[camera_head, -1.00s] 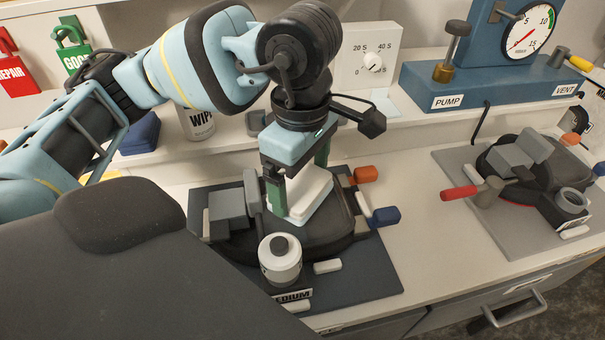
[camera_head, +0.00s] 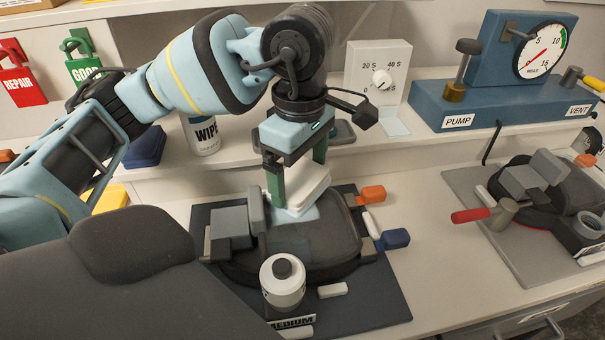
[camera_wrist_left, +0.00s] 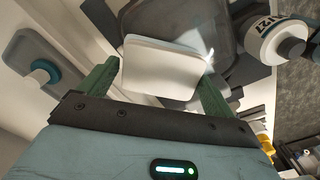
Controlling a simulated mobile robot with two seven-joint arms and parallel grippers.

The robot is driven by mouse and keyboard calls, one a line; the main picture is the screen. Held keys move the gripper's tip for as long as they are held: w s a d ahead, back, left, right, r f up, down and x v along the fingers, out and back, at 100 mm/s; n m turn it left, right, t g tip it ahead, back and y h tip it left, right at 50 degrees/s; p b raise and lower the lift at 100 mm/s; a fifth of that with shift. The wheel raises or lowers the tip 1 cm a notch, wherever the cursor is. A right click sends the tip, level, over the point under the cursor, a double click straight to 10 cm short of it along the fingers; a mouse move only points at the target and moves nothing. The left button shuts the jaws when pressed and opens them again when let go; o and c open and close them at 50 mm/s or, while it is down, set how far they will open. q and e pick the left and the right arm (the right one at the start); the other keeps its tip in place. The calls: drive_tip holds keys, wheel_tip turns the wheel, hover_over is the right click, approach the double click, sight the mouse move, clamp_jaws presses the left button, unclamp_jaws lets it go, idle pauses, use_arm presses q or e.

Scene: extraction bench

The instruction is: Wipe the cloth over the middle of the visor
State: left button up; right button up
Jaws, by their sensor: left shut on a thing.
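My left gripper (camera_head: 297,182) is shut on a white folded cloth (camera_head: 312,188), which also shows between the green fingers in the left wrist view (camera_wrist_left: 160,68). The cloth is low over the dark visor (camera_head: 325,240) of the mask on the dark mat (camera_head: 390,305). A pale blue patch (camera_head: 297,215) shows on the visor at the cloth's lower edge. The cloth seems to touch the visor near its upper left part, though the contact is partly hidden. My right gripper is not in view.
A white bottle (camera_head: 283,282) stands at the mat's front. Grey blocks (camera_head: 230,225) lie left of the visor; orange (camera_head: 372,194) and blue (camera_head: 395,238) tabs are on its right. A second mask on a grey mat (camera_head: 510,240) has a red-handled tool (camera_head: 490,214).

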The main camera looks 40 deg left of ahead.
use_arm(q)
drive_tip(key=shift+s+d+f, duration=0.1)
drive_tip(key=shift+s+d, duration=0.85)
drive_tip(key=shift+d, duration=0.15)
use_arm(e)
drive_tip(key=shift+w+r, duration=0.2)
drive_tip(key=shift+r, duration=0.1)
use_arm(q)
drive_tip(key=shift+s+d+p, duration=0.6)
drive_tip(key=shift+s+d, duration=0.3)
drive_tip(key=shift+d, duration=0.2)
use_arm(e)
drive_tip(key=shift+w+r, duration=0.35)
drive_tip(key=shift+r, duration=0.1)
use_arm(q)
drive_tip(key=shift+a, duration=0.1)
